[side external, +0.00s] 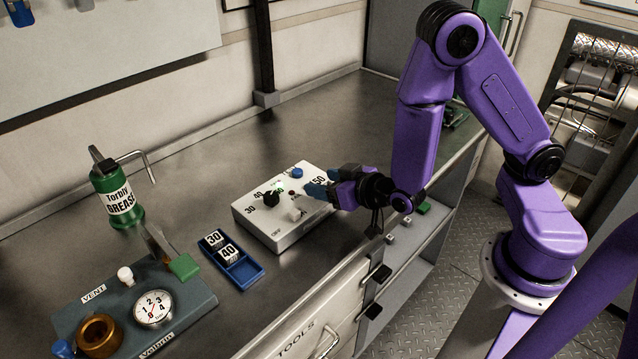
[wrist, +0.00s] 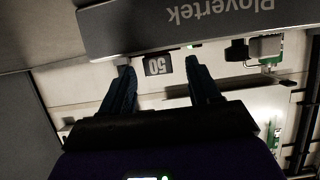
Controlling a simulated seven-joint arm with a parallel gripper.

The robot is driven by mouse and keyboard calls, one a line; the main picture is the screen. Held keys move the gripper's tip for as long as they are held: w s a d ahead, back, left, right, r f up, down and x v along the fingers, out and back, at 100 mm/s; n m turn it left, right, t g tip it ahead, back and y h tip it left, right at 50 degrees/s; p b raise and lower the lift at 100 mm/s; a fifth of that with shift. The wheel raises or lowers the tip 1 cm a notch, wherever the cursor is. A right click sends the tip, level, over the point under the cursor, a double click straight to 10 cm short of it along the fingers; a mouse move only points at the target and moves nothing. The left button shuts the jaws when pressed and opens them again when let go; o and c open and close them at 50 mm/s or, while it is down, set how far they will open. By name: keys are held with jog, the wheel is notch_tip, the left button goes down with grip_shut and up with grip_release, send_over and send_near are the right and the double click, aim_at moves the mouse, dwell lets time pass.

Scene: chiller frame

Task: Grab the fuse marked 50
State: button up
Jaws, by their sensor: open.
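In the wrist view, a small dark block marked 50 (wrist: 158,65) shows upside down between the fingertips of my gripper (wrist: 159,72). The fingers are apart, with a gap on each side of the block, narrower on the left. Whether the fingertips reach its depth is unclear. In the side view my gripper (side external: 318,189) is at the right end of a white control box (side external: 263,236), beside a printed 50. The fuse itself is not clear there. A blue tray (side external: 246,274) holds fuses marked 30 (side external: 214,239) and 40 (side external: 230,252).
The box carries a black knob (side external: 271,198), a blue button (side external: 297,172) and a white switch (side external: 295,214). A grey panel lettered Blovertek (wrist: 220,15) crosses the wrist view's top. A gauge block (side external: 190,310) and grease can (side external: 120,200) stand left.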

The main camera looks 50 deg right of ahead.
jog(key=shift+w+f, duration=0.1)
jog(key=shift+w, duration=0.2)
grip_shut()
